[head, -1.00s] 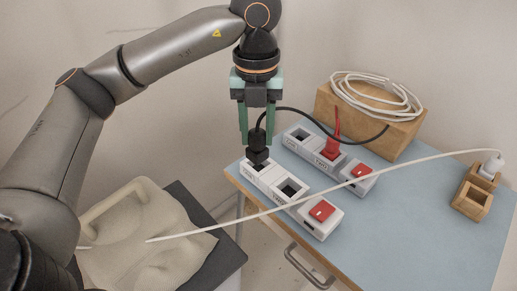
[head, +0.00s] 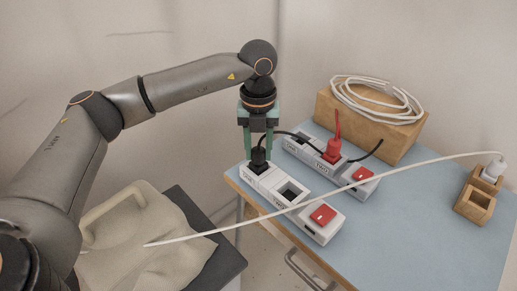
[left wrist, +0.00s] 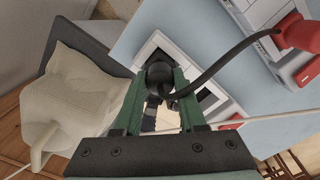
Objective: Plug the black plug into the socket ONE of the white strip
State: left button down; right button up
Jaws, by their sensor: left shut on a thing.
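The black plug (head: 258,160) is upright between the green fingers of my left gripper (head: 258,152), which is shut on it. It stands at socket ONE of the white strip (head: 300,207) and covers that opening; its lower end looks sunk into the socket, but its depth is hidden. Socket TWO (head: 290,192) of this strip is empty, and its red switch (head: 322,214) is at the right end. In the left wrist view the black plug (left wrist: 160,76) sits between the fingers (left wrist: 160,100) over the strip. My right gripper is not in view.
A second, greyer strip (head: 297,147) behind holds a red plug (head: 333,151). The black cord runs over it. A wooden block (head: 368,122) carries a coiled white cable (head: 375,97). A white cable (head: 400,165) crosses above the blue tabletop (head: 430,220). A wooden holder (head: 475,204) stands at right.

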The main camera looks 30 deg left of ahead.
pick_arm(q)
jog(key=shift+f, duration=0.15)
jog(key=shift+c, duration=2.4)
grip_release()
notch_tip(320, 180, up, 12)
jog(key=p, duration=0.1)
jog(key=shift+r+p, duration=0.25)
jog(key=shift+p, duration=0.05)
jog(key=shift+f, duration=0.1)
